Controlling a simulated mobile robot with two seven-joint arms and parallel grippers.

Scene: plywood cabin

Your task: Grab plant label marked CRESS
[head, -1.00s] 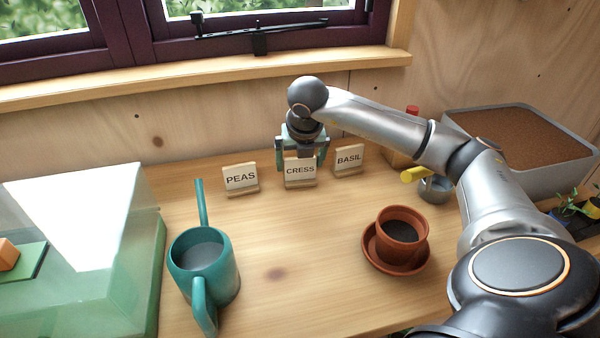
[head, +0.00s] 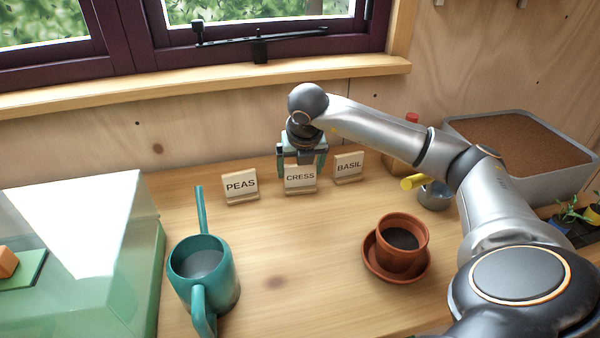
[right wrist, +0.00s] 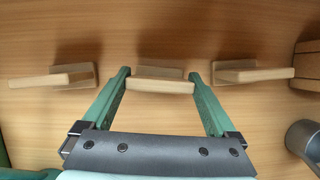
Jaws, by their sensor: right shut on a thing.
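The CRESS label (head: 300,178) is a small pale card upright in a wooden foot, standing on the bench between two like labels. My right gripper (head: 301,170) comes down behind it, with one green finger at each side. In the right wrist view the CRESS label (right wrist: 163,86) shows from above, and the fingertips of my right gripper (right wrist: 158,75) are shut on its two side edges. The label still appears to stand on the wood. My left gripper is in neither view.
The PEAS label (head: 240,185) stands to the left and the BASIL label (head: 348,166) to the right, both close by. A teal watering can (head: 228,280) and a terracotta pot (head: 400,258) stand in front. A metal cup (head: 435,196) is at right.

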